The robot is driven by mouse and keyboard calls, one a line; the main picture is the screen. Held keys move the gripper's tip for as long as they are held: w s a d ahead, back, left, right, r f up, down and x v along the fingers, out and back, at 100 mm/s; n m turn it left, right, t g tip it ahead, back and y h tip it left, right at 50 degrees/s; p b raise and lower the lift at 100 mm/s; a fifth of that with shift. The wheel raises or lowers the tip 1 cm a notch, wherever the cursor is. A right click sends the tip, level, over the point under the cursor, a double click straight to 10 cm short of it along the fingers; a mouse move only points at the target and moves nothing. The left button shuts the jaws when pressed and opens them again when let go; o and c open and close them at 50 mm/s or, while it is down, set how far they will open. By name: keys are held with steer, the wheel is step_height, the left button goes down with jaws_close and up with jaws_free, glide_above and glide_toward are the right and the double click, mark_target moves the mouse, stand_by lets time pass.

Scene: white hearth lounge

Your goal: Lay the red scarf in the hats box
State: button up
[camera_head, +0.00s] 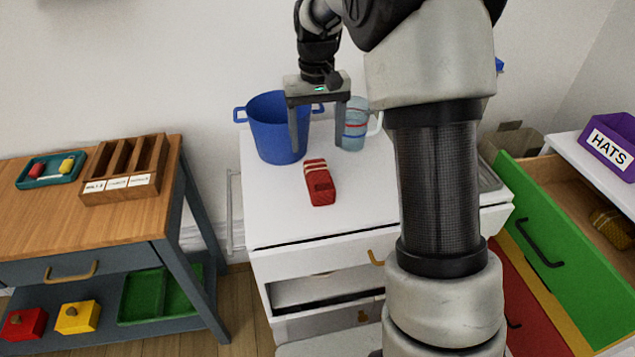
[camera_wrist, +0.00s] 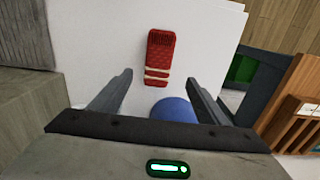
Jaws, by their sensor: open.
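The red scarf (camera_head: 320,187), folded and with cream stripes at one end, lies on the white cabinet top (camera_head: 275,225). It also shows in the wrist view (camera_wrist: 161,58), ahead of the fingers. My gripper (camera_head: 318,150) is open and empty above the cabinet top, behind the scarf and apart from it. Its two fingers also show in the wrist view (camera_wrist: 160,82). The purple box labelled HATS (camera_head: 622,130) stands on a white surface at the far right. Its inside is hidden in the head view.
A blue bucket (camera_head: 272,135) and a clear jug (camera_head: 354,130) stand close to my gripper. An open green drawer (camera_head: 545,250) lies between the cabinet and the purple box's stand. A wooden table (camera_head: 100,225) with a compartment box (camera_head: 125,170) stands left.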

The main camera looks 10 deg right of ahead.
mark_target(319, 174)
step_height(319, 174, down, 7)
steer(key=shift+b, duration=0.75)
steer(key=f, duration=0.1)
steer(key=f+b, duration=0.1)
steer(key=f, duration=0.2)
steer(key=shift+s+d+f+b, duration=0.2)
steer(key=shift+s+f+b, duration=0.1)
steer(key=shift+s+b, duration=0.1)
steer(key=shift+f, duration=0.4)
steer(key=shift+c, duration=0.5)
steer(key=c, duration=1.1)
steer(key=shift+r, duration=0.1)
steer(key=shift+c, duration=0.4)
steer(key=shift+r, duration=0.1)
